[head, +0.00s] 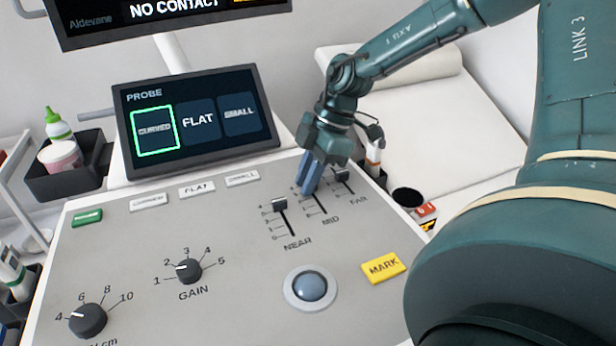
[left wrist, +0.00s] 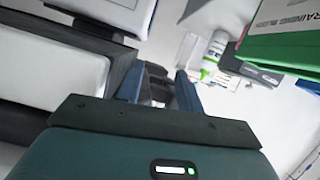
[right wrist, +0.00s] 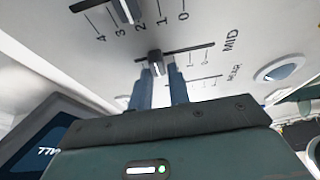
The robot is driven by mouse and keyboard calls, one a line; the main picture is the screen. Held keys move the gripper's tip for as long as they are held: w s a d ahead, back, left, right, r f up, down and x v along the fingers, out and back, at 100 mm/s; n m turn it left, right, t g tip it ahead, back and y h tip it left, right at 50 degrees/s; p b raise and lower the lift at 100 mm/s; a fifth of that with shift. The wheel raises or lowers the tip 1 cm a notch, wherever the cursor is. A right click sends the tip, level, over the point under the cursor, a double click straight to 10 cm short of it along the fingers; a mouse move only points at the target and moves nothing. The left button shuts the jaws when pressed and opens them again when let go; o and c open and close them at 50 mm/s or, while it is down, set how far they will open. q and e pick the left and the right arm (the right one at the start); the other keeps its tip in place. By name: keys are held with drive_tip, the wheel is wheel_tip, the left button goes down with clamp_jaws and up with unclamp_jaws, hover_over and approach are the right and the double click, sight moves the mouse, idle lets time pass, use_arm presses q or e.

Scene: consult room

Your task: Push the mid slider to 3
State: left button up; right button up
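The mid slider (right wrist: 155,58) is a small dark knob on a slot marked MID. In the right wrist view it stands toward the high-number end of its slot, but its exact number is hidden by my fingers. My right gripper (head: 307,190) is over the MID slot in the head view and hides the knob there. In the right wrist view its fingers (right wrist: 164,74) are a little apart, with the knob just beyond the tips, nearer the left finger; I cannot tell whether they touch. My left gripper (left wrist: 158,82) is open and empty, away from the console.
The near slider (head: 279,204) and far slider (head: 341,175) stand close on either side. The console panel (head: 235,220) also carries a gain knob (head: 188,271), a trackball (head: 310,286) and a yellow MARK button (head: 383,267). A probe screen (head: 196,121) stands behind.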

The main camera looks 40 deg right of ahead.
drive_tip(key=o, duration=0.4)
drive_tip(key=shift+c, duration=0.2)
drive_tip(key=p+v, duration=0.1)
drive_tip(key=v, duration=1.2)
drive_tip(key=shift+r, duration=0.1)
